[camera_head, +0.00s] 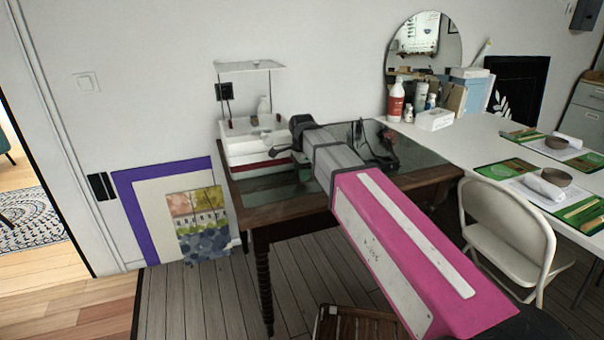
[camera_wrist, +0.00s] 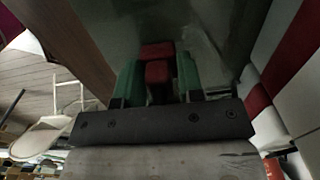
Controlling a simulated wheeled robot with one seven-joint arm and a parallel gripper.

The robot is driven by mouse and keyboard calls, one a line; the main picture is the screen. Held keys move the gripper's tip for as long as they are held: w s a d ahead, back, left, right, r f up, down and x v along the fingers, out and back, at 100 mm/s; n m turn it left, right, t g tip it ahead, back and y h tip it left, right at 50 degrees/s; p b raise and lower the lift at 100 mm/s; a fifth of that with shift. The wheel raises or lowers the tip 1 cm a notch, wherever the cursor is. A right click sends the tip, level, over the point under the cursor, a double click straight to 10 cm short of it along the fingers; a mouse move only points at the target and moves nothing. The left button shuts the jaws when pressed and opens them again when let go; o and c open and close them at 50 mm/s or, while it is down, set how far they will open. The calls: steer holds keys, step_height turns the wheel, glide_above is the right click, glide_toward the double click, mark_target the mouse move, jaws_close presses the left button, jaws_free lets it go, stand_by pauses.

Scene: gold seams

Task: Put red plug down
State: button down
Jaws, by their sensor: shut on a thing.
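The red plug (camera_wrist: 157,72) shows in the wrist view between the green fingers of my gripper (camera_wrist: 158,68). My gripper is shut on it, and the plug's far end sticks out a little past the fingers. The dark glass top of the wooden table (camera_wrist: 205,25) lies beyond the plug. I cannot tell whether the plug touches it. In the head view my pink and grey arm reaches over the table (camera_head: 288,210), beside the white and red box unit. The plug cannot be made out there.
The white unit with a red band (camera_head: 240,160) stands on the table left of my wrist. A dark cabled object (camera_head: 382,150) lies on the table to the right. A white table with place settings and a folding chair (camera_head: 505,225) stand further right.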

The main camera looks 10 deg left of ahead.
steer(key=shift+f, duration=0.6)
steer(key=c, duration=0.8)
jaws_free()
steer(key=shift+o, duration=0.2)
steer(key=shift+r, duration=0.1)
step_height(320, 180, up, 13)
